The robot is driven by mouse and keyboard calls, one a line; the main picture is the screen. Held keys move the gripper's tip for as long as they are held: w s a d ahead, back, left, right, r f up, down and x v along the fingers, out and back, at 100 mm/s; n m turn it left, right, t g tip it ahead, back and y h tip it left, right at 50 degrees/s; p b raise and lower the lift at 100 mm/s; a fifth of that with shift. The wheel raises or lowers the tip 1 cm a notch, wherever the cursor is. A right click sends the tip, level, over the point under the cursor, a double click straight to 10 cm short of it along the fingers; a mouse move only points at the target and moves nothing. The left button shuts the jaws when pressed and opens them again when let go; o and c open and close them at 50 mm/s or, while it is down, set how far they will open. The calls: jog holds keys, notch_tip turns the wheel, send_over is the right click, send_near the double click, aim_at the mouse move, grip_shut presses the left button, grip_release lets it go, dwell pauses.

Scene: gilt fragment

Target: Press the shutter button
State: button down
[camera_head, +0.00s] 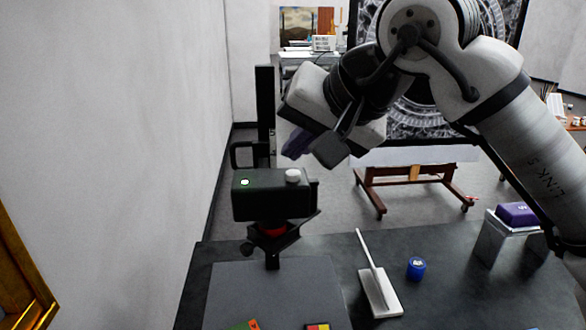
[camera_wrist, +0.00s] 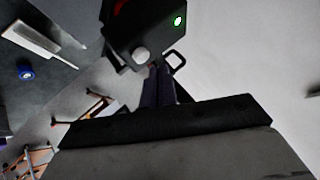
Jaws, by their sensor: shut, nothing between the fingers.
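A dark box-shaped camera (camera_head: 262,200) sits on a stand on the dark table. A white round knob (camera_head: 292,175) stands on its top right, and a small ring glowing green (camera_head: 245,182) is at its left. Which of these is the shutter button is not labelled. In the wrist view the camera body (camera_wrist: 140,30) is at the top, with the white knob (camera_wrist: 141,56) and green ring (camera_wrist: 178,21). My gripper (camera_head: 291,153) is above the knob, apparently apart from it. Its dark purple fingers (camera_wrist: 158,72) are together, with nothing between them, and appear beside the knob in the wrist view.
On the table (camera_head: 440,295) are a white paddle-like tool on a block (camera_head: 380,292), a blue jar (camera_head: 416,268) and a purple item (camera_head: 518,214) on a metal stand. A black handle frame (camera_head: 250,153) rises behind the camera. A wall stands close at left.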

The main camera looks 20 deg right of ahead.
notch_tip(320, 180, up, 5)
jog(key=p, duration=0.3)
jog(key=shift+f, duration=0.1)
jog(key=shift+f, duration=0.1)
dwell(0.3)
